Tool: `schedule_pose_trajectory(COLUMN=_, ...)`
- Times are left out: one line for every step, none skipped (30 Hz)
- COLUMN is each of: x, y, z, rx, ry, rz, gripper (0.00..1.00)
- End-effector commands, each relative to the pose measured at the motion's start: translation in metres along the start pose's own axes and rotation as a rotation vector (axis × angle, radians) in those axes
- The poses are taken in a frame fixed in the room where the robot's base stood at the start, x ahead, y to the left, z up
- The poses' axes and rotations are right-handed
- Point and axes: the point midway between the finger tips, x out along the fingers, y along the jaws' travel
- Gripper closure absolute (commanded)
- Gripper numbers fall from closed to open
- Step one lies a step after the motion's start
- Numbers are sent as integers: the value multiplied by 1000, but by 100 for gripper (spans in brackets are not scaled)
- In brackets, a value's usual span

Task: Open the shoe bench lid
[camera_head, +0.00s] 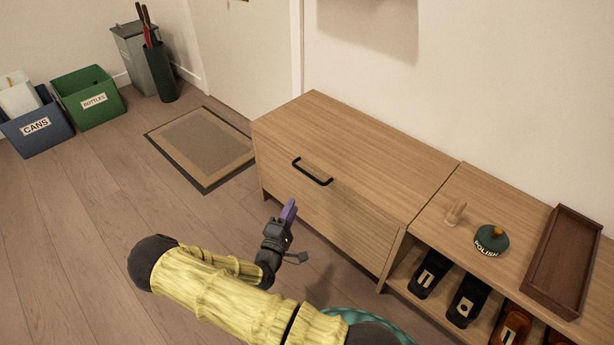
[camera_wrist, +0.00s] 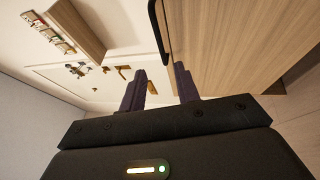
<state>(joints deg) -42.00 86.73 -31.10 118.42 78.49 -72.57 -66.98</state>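The shoe bench (camera_head: 340,215) is light wood and stands against the wall, with its lid (camera_head: 350,145) flat and closed on top. A black bar handle (camera_head: 312,172) is on the upper front face. My gripper (camera_head: 289,208) is in front of the bench, a little below the handle in the picture. In the wrist view my gripper (camera_wrist: 160,88) has its two purple fingers apart with nothing between them. The handle (camera_wrist: 159,30) shows there beyond the fingertips, apart from them. The bench front fills the upper right of that view.
To the right, an open shelf holds dark shoes (camera_head: 467,299). A doormat (camera_head: 205,150) lies left of the bench. A wall-mounted thing (camera_head: 370,25) hangs above.

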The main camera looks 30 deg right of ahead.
Motion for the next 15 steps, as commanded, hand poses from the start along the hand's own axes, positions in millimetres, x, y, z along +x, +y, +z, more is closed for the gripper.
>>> schedule_pose_trajectory(x=9, y=-3, z=0, rx=2, ry=-3, rz=2, gripper=68)
schedule_pose_trajectory(x=15, y=-3, z=0, rx=1, ry=-3, rz=1, gripper=68)
schedule_pose_trajectory(x=22, y=-3, z=0, rx=2, ry=-3, rz=1, gripper=68)
schedule_pose_trajectory(x=27, y=-3, z=0, rx=2, ry=-3, rz=1, gripper=68)
schedule_pose_trajectory(x=32, y=-3, z=0, rx=3, ry=-4, rz=1, gripper=68)
schedule_pose_trajectory(x=39, y=-3, z=0, rx=3, ry=-3, rz=1, gripper=68)
schedule_pose_trajectory(x=45, y=-3, z=0, rx=3, ry=-3, rz=2, gripper=68)
schedule_pose_trajectory(x=50, y=-3, z=1, rx=2, ry=-3, rz=1, gripper=68)
schedule_pose_trajectory(x=57, y=-3, z=1, rx=2, ry=-4, rz=0, gripper=68)
schedule_pose_trajectory(x=62, y=-3, z=0, rx=2, ry=-3, rz=1, gripper=68)
schedule_pose_trajectory(x=68, y=-3, z=0, rx=3, ry=-3, rz=1, gripper=68)
schedule_pose_trajectory(x=75, y=-3, z=0, rx=4, ry=-4, rz=1, gripper=68)
schedule_pose_trajectory(x=80, y=-3, z=0, rx=3, ry=-3, rz=1, gripper=68)
schedule_pose_trajectory(x=85, y=-3, z=1, rx=3, ry=-3, rz=1, gripper=68)
schedule_pose_trajectory(x=92, y=-4, z=1, rx=4, ry=-4, rz=0, gripper=68)
